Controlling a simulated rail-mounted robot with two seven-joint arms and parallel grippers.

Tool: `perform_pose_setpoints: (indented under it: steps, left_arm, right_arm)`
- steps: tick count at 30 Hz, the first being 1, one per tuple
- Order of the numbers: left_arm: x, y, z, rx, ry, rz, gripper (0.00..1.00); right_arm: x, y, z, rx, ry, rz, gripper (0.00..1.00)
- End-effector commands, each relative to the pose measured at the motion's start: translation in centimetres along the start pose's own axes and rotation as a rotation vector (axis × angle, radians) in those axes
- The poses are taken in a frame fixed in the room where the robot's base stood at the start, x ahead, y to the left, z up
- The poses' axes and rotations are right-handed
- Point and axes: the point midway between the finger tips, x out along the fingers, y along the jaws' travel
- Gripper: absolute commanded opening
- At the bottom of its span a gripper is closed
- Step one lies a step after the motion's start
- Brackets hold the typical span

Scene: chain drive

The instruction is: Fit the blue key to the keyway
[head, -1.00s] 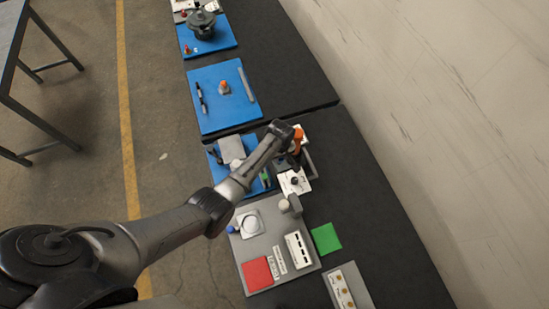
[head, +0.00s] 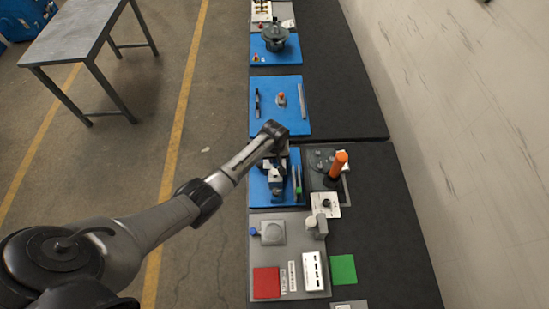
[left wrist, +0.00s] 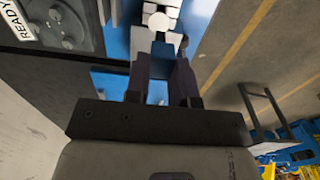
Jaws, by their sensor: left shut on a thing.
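My left gripper (left wrist: 160,76) is shut on a small dark blue piece, which looks like the blue key (left wrist: 162,52), held between its fingers in the left wrist view. Just beyond the piece is a pale round end (left wrist: 158,21) on a white and grey fixture (left wrist: 168,8). In the head view the left gripper hangs over the blue mat (head: 259,200), above a grey and white fixture (head: 276,186). The fingertips and key are hard to make out there. I cannot tell whether the key touches the fixture, and no keyway is clearly visible. My right gripper is not in view.
An orange upright handle (head: 339,163) stands right of the blue mat, near a white plate with a black knob (head: 325,205). A grey board (head: 262,282) with a red square lies in front. Another blue mat (head: 270,112) lies behind. A wall runs along the right.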

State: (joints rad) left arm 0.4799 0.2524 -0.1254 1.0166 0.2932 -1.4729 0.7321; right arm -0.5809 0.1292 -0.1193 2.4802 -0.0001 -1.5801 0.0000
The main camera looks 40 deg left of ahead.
Motion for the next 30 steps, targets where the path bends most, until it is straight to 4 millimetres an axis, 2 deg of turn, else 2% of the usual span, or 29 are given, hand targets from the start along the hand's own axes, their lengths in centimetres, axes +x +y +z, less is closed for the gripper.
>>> perform_pose_setpoints:
  steps: [10, 16, 30]
  left_arm:
    - [0.0, 0.0, 0.1, 0.0, -0.001, -0.006, 0.0]
    - [0.7, 0.0, 0.1, -0.001, -0.001, -0.006, 0.0]
    - [4.2, 0.0, 0.1, 0.0, -0.001, -0.005, 0.0]
  right_arm:
    - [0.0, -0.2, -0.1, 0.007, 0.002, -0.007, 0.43]
    - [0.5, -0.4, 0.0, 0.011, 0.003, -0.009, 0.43]
    - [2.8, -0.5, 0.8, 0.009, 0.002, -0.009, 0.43]
